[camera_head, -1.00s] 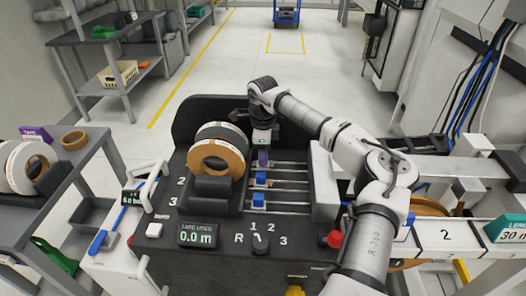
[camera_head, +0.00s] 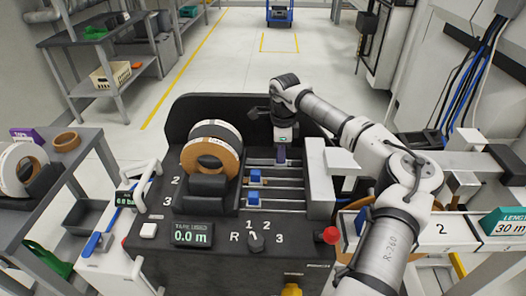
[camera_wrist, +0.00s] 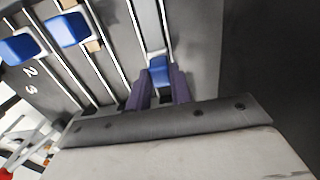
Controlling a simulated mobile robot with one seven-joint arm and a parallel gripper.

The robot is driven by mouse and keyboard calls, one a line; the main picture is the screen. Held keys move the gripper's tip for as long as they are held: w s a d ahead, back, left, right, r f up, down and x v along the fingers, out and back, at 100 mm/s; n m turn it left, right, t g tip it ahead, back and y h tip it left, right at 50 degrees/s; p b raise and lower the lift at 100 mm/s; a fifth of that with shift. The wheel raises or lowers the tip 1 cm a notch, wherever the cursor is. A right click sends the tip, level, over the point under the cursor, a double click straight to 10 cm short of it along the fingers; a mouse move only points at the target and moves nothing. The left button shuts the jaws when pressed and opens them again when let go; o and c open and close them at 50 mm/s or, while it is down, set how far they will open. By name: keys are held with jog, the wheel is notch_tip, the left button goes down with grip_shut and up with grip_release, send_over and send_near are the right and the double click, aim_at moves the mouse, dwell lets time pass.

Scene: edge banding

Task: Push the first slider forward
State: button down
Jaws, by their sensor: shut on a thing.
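The first slider is a small blue block (camera_wrist: 160,72) on its rail, seen between my purple fingers in the wrist view. My gripper (camera_wrist: 160,92) is shut on it. In the head view my gripper (camera_head: 282,158) points down at the farthest of the parallel rails, right of the tape rolls, and hides most of that slider. The second slider (camera_head: 254,176) and third slider (camera_head: 253,197) are blue blocks farther left on the nearer rails. The wrist view also shows them, the second (camera_wrist: 68,30) and the third (camera_wrist: 20,48), apart from my fingers.
Tape rolls (camera_head: 212,155) stand left of the rails. A light grey housing (camera_head: 320,180) is at the rails' right end. The front panel has a "0.0 m" display (camera_head: 193,234), a rotary knob (camera_head: 256,241) and a red button (camera_head: 331,235). A dark wall rises behind.

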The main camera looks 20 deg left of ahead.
aim_at(288, 166)
jog(key=shift+w+d, duration=0.2)
jog(key=shift+d, duration=0.35)
jog(key=shift+w+d, duration=0.15)
jog(key=shift+d, duration=0.4)
jog(key=c, duration=1.2)
grip_release()
jog(key=shift+d, duration=0.15)
jog(key=shift+c, duration=0.2)
jog(key=shift+r, duration=0.2)
notch_tip(288, 166, up, 13)
jog(key=b, duration=0.2)
jog(key=shift+r, duration=0.2)
jog(key=shift+s, duration=0.1)
